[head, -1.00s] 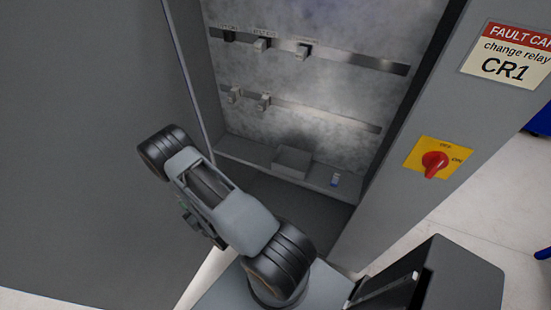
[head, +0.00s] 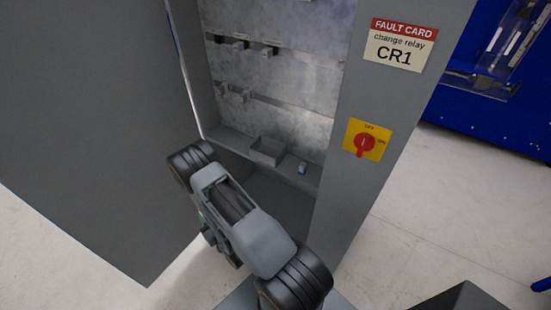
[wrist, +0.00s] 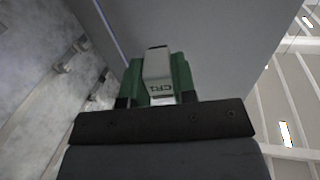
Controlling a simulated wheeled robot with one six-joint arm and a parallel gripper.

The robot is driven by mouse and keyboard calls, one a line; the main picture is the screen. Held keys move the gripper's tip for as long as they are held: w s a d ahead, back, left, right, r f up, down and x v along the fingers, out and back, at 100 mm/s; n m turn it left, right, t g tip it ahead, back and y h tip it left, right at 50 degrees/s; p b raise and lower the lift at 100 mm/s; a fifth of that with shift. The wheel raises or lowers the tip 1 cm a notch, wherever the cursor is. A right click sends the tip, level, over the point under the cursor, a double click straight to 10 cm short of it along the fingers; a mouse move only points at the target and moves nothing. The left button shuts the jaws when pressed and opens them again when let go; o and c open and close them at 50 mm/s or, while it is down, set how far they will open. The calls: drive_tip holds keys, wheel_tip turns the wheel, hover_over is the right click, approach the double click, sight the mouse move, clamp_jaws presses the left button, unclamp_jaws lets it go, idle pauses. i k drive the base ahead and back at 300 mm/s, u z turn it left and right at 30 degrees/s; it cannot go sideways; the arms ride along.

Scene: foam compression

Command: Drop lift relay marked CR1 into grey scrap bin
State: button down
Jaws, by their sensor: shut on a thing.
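In the wrist view a pale relay (wrist: 157,66) marked CR1, its lettering upside down, sits between the green fingers of my gripper (wrist: 158,76). The gripper is shut on it. In the head view my arm hides most of the gripper, and the relay cannot be made out there. A small open grey bin (head: 268,153) stands on the ledge at the bottom of the open cabinet, above and right of my arm in the picture. I see nothing in its visible part.
Several relays (head: 238,44) sit on two rails in the cabinet. A small blue-and-white item (head: 302,168) lies right of the bin. The cabinet's right post carries a fault card (head: 400,45) and red switch (head: 365,143). The grey door (head: 80,130) stands at left.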

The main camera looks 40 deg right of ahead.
sight(273, 156)
drive_tip(key=u, duration=1.9)
drive_tip(key=i, duration=1.7)
drive_tip(key=z, duration=4.25)
drive_tip(key=i, duration=0.95)
